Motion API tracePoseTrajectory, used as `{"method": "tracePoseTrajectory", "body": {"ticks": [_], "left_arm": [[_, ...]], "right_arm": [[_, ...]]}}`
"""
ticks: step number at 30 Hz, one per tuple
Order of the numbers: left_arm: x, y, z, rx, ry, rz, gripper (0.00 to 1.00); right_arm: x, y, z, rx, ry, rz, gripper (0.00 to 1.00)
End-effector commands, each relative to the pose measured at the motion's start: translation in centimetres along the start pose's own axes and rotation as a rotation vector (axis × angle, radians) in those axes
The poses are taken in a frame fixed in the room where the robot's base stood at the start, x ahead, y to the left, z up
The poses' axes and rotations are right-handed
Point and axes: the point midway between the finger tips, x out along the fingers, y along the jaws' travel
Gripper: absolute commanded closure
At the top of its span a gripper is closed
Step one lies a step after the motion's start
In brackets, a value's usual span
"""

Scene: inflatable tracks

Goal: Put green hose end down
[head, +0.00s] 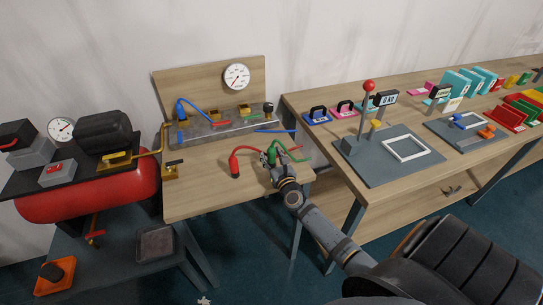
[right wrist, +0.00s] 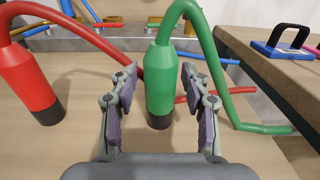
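The green hose end (right wrist: 161,85) is a green cylinder with a dark tip. It stands upright on the wooden table in the right wrist view, and its hose (right wrist: 222,75) arches up and falls to the right. My right gripper (right wrist: 162,92) is open, with one finger on each side of the green hose end and a visible gap on both sides. In the head view the right gripper (head: 270,159) is at the table's front right, partly hiding the green hose end; the green hose (head: 293,155) shows beside it. My left gripper is not in view.
A red hose end (right wrist: 35,85) stands to the left of the green one. Behind are a grey panel (head: 205,132) with a blue hose (head: 193,104) and a gauge (head: 236,77). A second table (head: 330,125) with a lever press stands right.

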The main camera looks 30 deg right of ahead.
Motion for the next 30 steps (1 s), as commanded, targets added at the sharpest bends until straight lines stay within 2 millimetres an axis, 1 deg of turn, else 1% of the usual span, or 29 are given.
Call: {"method": "tracePoseTrajectory", "body": {"ticks": [7,10,11,14,18,22,24,27,30], "left_arm": [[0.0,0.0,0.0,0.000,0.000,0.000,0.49],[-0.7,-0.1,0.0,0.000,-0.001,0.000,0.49],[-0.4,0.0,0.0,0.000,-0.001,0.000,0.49],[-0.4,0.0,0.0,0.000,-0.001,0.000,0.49],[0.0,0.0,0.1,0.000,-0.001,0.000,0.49],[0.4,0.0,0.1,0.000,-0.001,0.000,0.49],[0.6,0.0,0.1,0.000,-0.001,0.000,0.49],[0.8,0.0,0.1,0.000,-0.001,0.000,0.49],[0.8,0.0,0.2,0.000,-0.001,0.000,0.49]], "right_arm": [[0.0,0.0,0.0,0.000,0.000,0.000,0.50],[0.0,0.0,0.8,0.000,0.000,0.000,0.50],[-0.5,0.0,0.3,-0.001,0.001,0.000,0.50],[-2.5,0.0,0.2,-0.001,0.003,0.002,0.50],[-6.2,0.0,0.0,-0.002,0.004,0.002,0.50],[-9.1,0.0,0.0,-0.001,0.003,0.001,0.50],[-10.3,0.0,0.1,-0.001,0.002,0.001,0.50],[-11.4,0.0,0.2,-0.001,0.001,0.001,0.50],[-12.0,0.0,0.3,-0.001,0.000,0.000,0.50]]}}
